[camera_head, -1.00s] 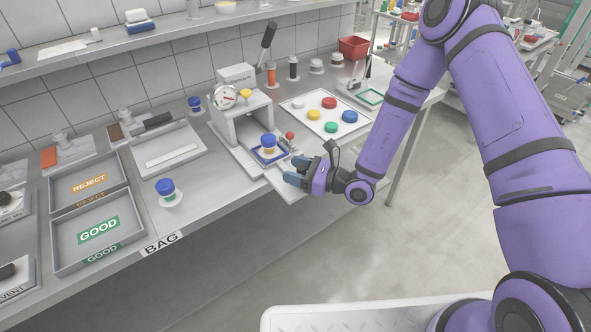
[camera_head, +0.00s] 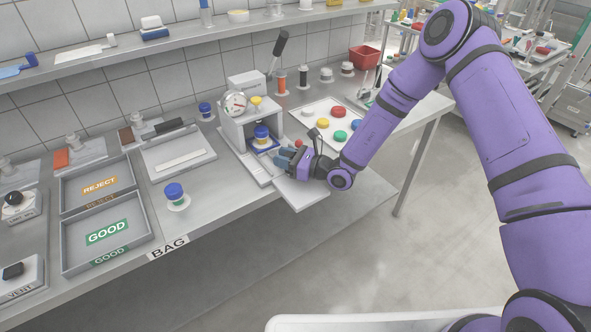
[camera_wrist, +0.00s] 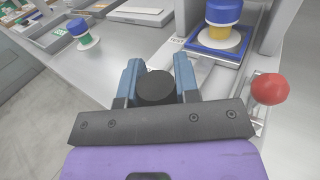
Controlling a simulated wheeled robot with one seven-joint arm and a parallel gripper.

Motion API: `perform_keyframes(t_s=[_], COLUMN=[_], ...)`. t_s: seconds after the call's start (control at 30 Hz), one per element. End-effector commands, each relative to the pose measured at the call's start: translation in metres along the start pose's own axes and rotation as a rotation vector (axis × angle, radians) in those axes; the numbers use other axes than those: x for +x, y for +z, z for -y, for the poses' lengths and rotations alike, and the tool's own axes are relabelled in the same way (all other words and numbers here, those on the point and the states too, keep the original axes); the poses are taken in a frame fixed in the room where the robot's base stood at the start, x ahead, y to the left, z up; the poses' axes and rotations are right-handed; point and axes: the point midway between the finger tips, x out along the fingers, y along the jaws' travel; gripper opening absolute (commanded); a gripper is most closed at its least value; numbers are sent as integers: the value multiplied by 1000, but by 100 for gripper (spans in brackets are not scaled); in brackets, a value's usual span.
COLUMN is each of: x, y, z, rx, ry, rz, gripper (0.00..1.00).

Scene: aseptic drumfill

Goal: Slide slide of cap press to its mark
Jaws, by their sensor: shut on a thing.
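The cap press (camera_head: 250,122) stands on the bench, a grey frame with a round gauge and a black-handled lever. Its slide carries a blue-edged nest (camera_head: 266,150), with a blue-capped, yellow-banded container (camera_head: 262,134) upright in it, at the front of the frame. The nest (camera_wrist: 216,62) and container (camera_wrist: 222,22) also show in the wrist view. My gripper (camera_head: 284,160) is at the front of the slide. In the wrist view its blue fingers are shut on a round black knob (camera_wrist: 157,87). The slide's mark cannot be made out.
A red ball knob (camera_head: 298,143) stands right beside the slide; it shows close to my gripper in the wrist view (camera_wrist: 270,89). A tray of coloured caps (camera_head: 333,124) lies to the right. Another blue-capped container (camera_head: 175,193) and the GOOD tray (camera_head: 145,240) are to the left.

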Motion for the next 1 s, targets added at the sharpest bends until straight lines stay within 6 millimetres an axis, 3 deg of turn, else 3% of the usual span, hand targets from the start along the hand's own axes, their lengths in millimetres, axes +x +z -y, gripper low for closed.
perform_keyframes(t_s=[0.17, 0.47, 0.5, 0.57, 0.87, 1.0], x=[14, 14, 14, 14, 13, 2], y=[-1, -1, -1, -1, 0, -1], z=[10, 10, 10, 10, 10, 10], rx=[0, 1, 1, 1, 1, 1], ry=[-2, -2, -2, -2, -1, -2], rz=[-2, -3, -3, -2, -2, -3], gripper=[0, 0, 39, 52, 55, 55])
